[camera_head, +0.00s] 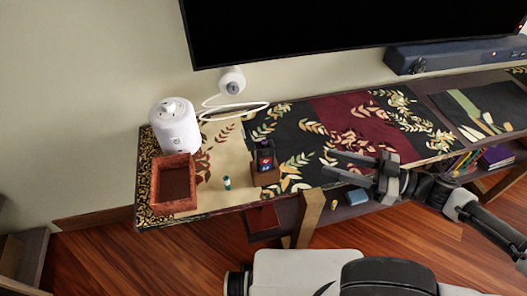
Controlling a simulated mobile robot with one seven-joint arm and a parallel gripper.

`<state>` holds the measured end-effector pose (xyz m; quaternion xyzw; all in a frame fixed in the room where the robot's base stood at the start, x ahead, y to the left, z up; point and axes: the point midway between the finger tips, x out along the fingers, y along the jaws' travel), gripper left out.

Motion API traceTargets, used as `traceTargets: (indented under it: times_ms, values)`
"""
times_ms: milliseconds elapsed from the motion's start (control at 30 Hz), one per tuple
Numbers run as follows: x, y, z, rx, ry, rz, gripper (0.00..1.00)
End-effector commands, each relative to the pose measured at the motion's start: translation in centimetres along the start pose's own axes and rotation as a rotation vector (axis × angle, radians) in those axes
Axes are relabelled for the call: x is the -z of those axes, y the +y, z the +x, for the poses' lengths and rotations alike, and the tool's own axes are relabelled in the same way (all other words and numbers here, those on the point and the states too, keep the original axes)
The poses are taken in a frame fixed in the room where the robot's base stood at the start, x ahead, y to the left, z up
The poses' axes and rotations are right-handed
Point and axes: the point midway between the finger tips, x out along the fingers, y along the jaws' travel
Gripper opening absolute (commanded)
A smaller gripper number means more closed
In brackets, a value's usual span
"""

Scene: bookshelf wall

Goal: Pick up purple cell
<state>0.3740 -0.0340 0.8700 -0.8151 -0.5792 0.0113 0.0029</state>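A small dark item with purple, red and blue patches (265,161) stands in a brown holder (267,179) near the front edge of the shelf top. It may be the purple cell, but it is too small to tell. A small teal and white cylinder (227,184) stands upright to its left, on the cream part of the cloth. My gripper (328,162) is open and empty, to the right of the holder. Its two fingers point left, apart from the holder, in front of the patterned cloth in the picture.
A reddish-brown open box (174,206) and a white round device (174,128) stand at the left end of the patterned shelf top (375,118). A black screen (330,28) and a soundbar (450,54) are behind. A blue item (357,197) lies on the shelf below.

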Motion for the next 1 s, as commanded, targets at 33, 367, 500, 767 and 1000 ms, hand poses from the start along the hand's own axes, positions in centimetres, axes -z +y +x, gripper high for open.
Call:
traceTargets:
  times_ms: [33, 367, 500, 767, 1000]
  values:
    - [0.2, 0.2, 0.1, -0.009, 0.015, -0.014, 0.35]
    - [0.4, 0.2, 6.6, -0.006, 0.019, -0.021, 0.35]
    - [0.4, 0.2, 9.4, -0.007, 0.019, -0.018, 0.35]
    - [0.4, 0.4, 11.9, -0.012, 0.016, -0.019, 0.35]
    - [0.3, 0.5, 15.0, -0.007, 0.017, -0.018, 0.35]
